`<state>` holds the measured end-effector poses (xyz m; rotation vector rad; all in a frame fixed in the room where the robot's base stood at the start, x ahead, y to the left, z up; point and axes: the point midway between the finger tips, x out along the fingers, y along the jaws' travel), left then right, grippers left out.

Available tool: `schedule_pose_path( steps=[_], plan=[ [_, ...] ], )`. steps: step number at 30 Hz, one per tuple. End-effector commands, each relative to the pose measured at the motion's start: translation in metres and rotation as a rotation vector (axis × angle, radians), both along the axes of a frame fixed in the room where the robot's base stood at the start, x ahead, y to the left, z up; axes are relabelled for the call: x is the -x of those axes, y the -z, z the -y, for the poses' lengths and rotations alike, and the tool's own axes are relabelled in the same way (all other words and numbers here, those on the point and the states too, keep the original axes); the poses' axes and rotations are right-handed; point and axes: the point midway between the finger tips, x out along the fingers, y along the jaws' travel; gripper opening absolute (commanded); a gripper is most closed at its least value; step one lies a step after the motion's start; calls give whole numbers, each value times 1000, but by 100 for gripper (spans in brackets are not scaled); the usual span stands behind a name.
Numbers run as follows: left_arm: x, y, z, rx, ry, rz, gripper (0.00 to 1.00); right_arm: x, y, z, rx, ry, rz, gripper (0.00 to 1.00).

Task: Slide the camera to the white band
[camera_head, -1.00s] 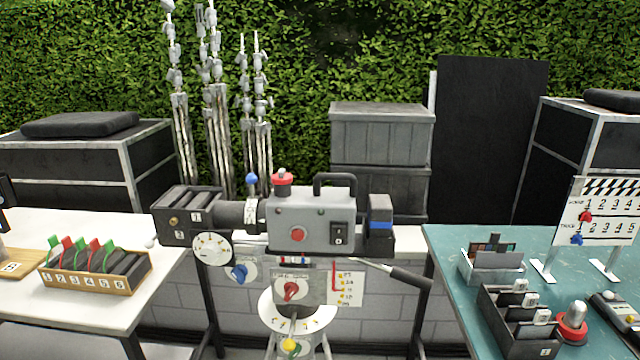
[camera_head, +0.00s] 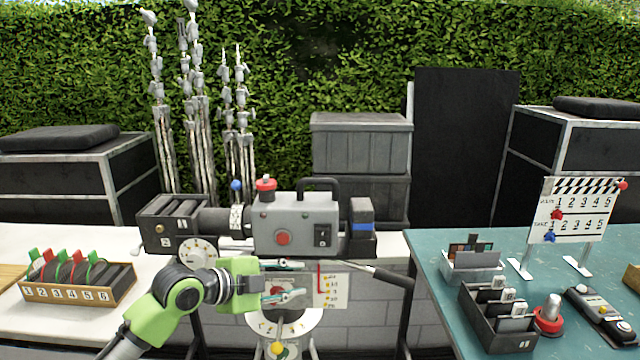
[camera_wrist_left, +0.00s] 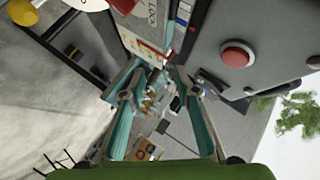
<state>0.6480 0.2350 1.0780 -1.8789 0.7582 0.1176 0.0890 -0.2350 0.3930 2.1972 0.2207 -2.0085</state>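The film camera (camera_head: 262,225) is a grey box with a red front button, a dark lens box at its left and a blue-banded black block at its right. It sits on a stand. My left gripper (camera_head: 300,280) is just below the camera body, its two fingers apart and nothing seen between them. In the left wrist view the open fingers (camera_wrist_left: 165,85) point past the grey camera side with the red button (camera_wrist_left: 237,54). A strip with blue, white and red bands (camera_wrist_left: 183,14) shows at the top there. My right gripper is out of view.
A white table (camera_head: 60,236) with a numbered wooden rack (camera_head: 75,292) stands at the left. A teal table (camera_head: 430,262) at the right holds a clapperboard (camera_head: 580,208), dark trays and a red button. A black handle (camera_head: 392,278) sticks out below the camera's right.

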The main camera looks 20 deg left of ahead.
Motion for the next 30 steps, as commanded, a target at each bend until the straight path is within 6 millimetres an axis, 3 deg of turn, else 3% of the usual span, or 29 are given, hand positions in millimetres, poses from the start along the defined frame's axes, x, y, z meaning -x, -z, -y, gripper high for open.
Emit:
schedule_pose_path(
  steps=[1,3,6,9,12,17,30],
  plan=[
    [-11,-40,-12,-35,22,83,29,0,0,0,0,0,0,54],
    [-20,-88,-24,-78,55,191,29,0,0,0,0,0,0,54],
    [-24,-145,-38,-127,84,314,29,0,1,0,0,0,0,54],
    [-24,-179,-46,-155,98,389,29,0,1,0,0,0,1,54],
    [-25,-192,-48,-165,102,418,29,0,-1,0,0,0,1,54],
    [-40,-194,-39,-160,105,420,29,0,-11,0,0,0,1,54],
    [-118,-181,5,-160,102,416,29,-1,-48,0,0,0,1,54]
  ],
)
